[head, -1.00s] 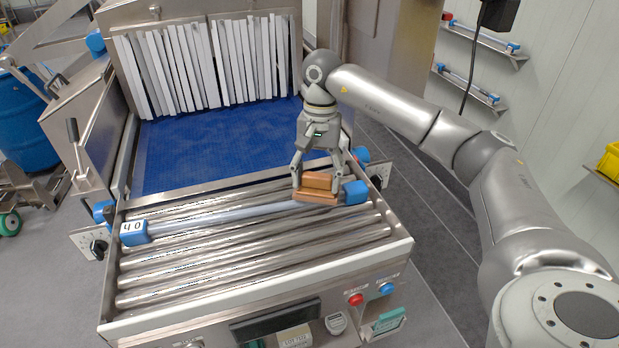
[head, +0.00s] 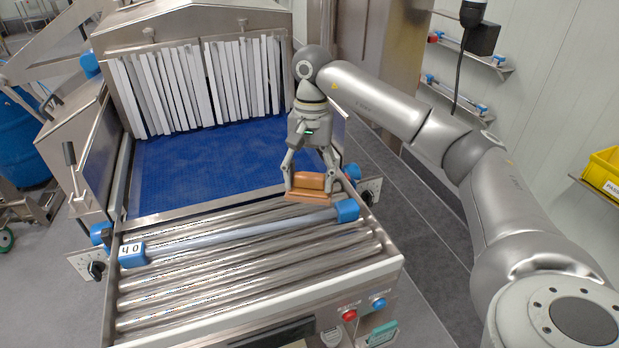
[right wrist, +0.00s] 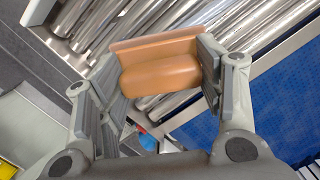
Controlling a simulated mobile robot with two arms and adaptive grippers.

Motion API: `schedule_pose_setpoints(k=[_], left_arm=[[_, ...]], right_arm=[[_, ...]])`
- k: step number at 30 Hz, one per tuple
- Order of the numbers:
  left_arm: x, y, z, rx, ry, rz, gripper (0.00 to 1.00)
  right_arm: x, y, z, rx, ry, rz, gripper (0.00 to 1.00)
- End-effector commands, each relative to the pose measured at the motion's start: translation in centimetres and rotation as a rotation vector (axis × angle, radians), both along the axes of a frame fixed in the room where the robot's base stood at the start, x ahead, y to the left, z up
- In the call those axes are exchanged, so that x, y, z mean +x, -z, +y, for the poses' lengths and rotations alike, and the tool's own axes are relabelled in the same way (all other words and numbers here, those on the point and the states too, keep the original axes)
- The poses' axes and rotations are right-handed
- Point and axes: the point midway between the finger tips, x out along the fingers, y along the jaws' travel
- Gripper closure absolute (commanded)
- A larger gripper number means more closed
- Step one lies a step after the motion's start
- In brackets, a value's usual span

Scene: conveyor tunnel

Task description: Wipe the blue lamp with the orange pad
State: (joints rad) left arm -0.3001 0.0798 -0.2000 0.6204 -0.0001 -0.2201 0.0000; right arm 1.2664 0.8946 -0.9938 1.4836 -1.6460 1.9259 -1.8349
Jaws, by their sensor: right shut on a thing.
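The blue lamp (head: 230,232), a pale tube with blue end caps, lies across the rollers. Its left cap (head: 131,254) is marked "40"; its right cap (head: 347,210) is close to my right gripper. My right gripper (head: 313,188) is shut on the orange pad (head: 311,196), a thin plate with a rounded handle. The pad shows just behind or above the tube near its right cap; I cannot tell whether they touch. In the right wrist view the pad (right wrist: 160,74) sits between the fingers. My left gripper is not in view.
Metal rollers (head: 245,280) fill the conveyor's near end, framed by side rails. A blue belt (head: 220,160) runs behind to white strip curtains (head: 200,80). A red button (head: 349,314) and a blue button (head: 378,304) are on the front panel. A yellow bin (head: 606,170) is at right.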

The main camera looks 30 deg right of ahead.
Motion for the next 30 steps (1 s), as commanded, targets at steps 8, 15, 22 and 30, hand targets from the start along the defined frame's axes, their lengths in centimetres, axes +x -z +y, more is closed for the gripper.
schedule_pose_setpoints(k=[8,15,22,30], left_arm=[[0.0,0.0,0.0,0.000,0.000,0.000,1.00],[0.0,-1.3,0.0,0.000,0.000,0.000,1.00],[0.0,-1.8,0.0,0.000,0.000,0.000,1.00],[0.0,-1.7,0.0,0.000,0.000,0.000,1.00]], right_arm=[[0.0,-0.1,0.0,0.001,0.000,-0.001,0.67],[0.0,-2.1,0.0,0.001,0.000,-0.002,0.67],[0.0,-3.0,0.0,0.000,0.000,-0.001,0.67],[0.0,-2.9,0.0,0.001,0.000,-0.001,0.67]])
